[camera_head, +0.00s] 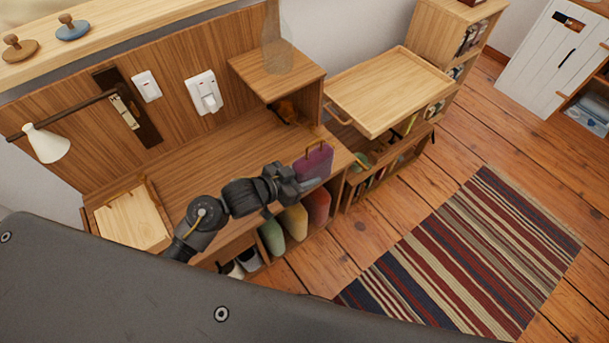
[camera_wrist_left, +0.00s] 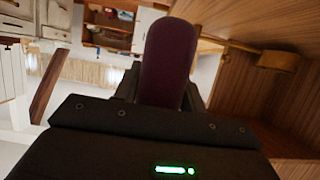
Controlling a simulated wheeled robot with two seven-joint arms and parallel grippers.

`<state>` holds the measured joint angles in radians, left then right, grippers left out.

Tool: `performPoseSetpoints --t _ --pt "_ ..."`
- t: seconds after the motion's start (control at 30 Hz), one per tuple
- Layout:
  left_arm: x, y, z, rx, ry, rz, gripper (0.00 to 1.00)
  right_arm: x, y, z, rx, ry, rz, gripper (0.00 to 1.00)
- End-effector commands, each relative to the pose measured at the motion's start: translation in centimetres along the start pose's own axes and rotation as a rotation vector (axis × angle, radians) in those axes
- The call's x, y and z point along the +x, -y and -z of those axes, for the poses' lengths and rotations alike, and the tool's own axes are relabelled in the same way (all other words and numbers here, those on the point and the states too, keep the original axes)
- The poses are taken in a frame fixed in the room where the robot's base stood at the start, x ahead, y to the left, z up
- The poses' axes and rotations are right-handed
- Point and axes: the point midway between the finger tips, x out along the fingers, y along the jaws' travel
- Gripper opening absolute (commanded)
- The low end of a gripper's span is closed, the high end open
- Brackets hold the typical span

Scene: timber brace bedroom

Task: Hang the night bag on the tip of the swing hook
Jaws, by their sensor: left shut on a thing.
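The night bag, a purple flat bag (camera_head: 315,163) with a small loop on top, is at the right end of the wooden desk. My left gripper (camera_head: 296,184) is shut on it, and it also fills the middle of the left wrist view (camera_wrist_left: 167,62) between the fingers. The bag appears upright; whether it touches the desk edge is unclear. A dark swing arm (camera_head: 80,112) extends left from a dark wall plate (camera_head: 138,125), well left of the bag. I cannot make out a separate hook tip on it. My right gripper is not in view.
A white lamp shade (camera_head: 47,144) hangs near the arm's outer end. Green (camera_head: 272,236), yellow (camera_head: 295,220) and red (camera_head: 319,205) items stand below the desk front. A raised wooden box (camera_head: 277,75) with a clear vase stands at the desk's right end.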

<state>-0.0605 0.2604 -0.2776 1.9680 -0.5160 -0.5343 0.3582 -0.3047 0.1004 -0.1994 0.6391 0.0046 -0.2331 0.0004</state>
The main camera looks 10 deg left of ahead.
Motion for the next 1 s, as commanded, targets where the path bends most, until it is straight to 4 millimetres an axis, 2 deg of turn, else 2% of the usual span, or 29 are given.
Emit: performPoseSetpoints --t 0.03,0.13,0.37,0.57,1.0 --pt "0.0 0.1 -0.4 -0.001 -0.002 -0.004 0.14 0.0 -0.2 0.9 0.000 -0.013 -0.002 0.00" --pt "0.1 0.1 -0.7 0.000 -0.004 -0.008 0.14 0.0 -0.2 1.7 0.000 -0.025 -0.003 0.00" --pt "0.1 0.7 -0.6 0.002 -0.006 -0.007 0.14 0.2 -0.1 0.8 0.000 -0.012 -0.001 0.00" --pt "0.1 2.3 -0.7 0.003 -0.005 -0.006 0.14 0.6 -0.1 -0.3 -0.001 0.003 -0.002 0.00" --pt "0.1 5.6 -0.6 0.001 -0.006 -0.006 0.14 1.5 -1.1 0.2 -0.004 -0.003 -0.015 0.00"
